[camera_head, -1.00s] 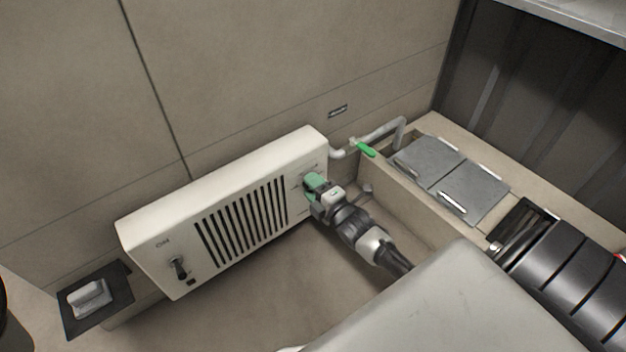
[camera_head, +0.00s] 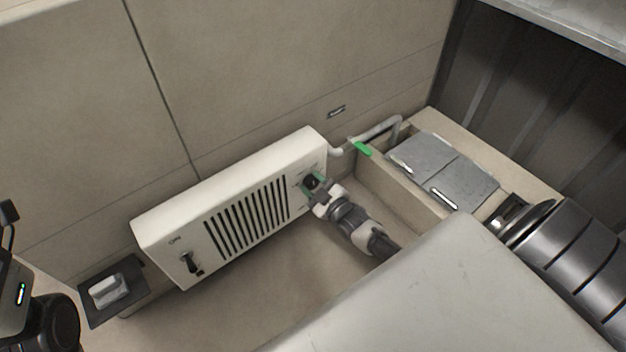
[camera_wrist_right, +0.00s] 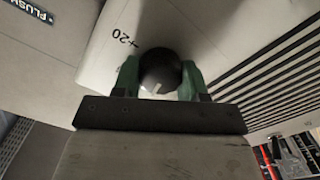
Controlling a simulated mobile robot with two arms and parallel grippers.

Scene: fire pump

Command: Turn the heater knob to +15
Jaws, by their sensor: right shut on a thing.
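The heater (camera_head: 235,205) is a white box with dark grille slats against the wall. Its round black knob (camera_head: 311,182) is near the heater's right end. My right gripper (camera_head: 313,186) is at the knob, with its green fingers on either side of it. In the right wrist view the knob (camera_wrist_right: 161,72) sits between the two green fingers of the right gripper (camera_wrist_right: 160,78), which is shut on it. A "+20" mark shows beside the knob there; other marks are hidden or too small to read. My left gripper is not clearly in view.
A black switch (camera_head: 190,262) is at the heater's left end. A dark tray (camera_head: 128,272) holding a pale block is below left. A pipe with a green valve handle (camera_head: 361,149) is right of the heater, beside grey floor hatches (camera_head: 445,168).

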